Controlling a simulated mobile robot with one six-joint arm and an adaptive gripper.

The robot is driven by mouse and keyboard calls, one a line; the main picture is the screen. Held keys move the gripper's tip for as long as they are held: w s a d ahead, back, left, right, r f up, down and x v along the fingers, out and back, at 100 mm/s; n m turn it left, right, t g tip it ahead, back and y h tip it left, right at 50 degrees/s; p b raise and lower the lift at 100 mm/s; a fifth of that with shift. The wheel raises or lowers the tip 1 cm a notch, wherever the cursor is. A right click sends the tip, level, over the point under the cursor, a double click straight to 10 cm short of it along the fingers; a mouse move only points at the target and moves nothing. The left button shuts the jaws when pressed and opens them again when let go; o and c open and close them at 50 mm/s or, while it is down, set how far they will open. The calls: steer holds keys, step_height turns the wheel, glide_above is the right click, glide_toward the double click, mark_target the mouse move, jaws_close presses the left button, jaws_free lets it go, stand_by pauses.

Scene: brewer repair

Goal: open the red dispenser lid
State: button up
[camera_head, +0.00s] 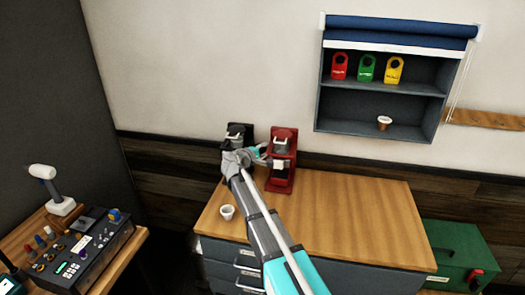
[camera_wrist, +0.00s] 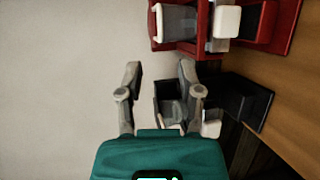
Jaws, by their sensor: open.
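The red dispenser (camera_head: 288,180) stands on the wooden counter near the wall, with a light handle-like part and a white block on its front. In the wrist view the red dispenser (camera_wrist: 285,30) lies sideways along the top edge, with a white-edged grey part (camera_wrist: 178,22) at its upper end. I cannot tell clearly whether its lid is shut. My gripper (camera_head: 262,155) is just left of the red dispenser. In the wrist view my gripper (camera_wrist: 160,77) is open, fingers apart, with nothing between the tips.
A black dispenser (camera_wrist: 255,100) stands close beside the red one, partly behind my gripper. A white cup (camera_head: 227,212) stands on the counter's front left. The counter's right side (camera_head: 365,215) is clear. A wall cabinet (camera_head: 385,130) holds coloured tags and a small cup.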

steer(key=shift+s+a, duration=0.25)
steer(key=shift+s, duration=0.05)
steer(key=s+d+f+m+g+y, duration=0.1)
steer(key=s+d+f+m+g, duration=0.1)
steer(key=s+d+f, duration=0.3)
steer(key=s+d+f+m+g+y+b, duration=0.1)
steer(key=s+d+f+m+g, duration=0.15)
steer(key=s, duration=0.45)
steer(key=s+d+f+m+g+y, duration=0.1)
steer(key=s+d+f+m+g, duration=0.1)
steer(key=s+d+f+g, duration=0.3)
steer(key=s+a+f+m+y, duration=0.1)
steer(key=s+y, duration=0.1)
steer(key=s, duration=0.4)
steer(key=s+a+f+m+g+y+b, duration=0.1)
steer(key=s+f+m+y, duration=0.1)
steer(key=s, duration=0.4)
steer(key=s+a+f+m+g+y, duration=0.1)
steer(key=s+a+y, duration=0.1)
steer(key=s, duration=0.4)
steer(key=shift+s+f+y+b, duration=0.3)
steer(key=shift+f+y, duration=0.1)
steer(key=shift+y, duration=0.2)
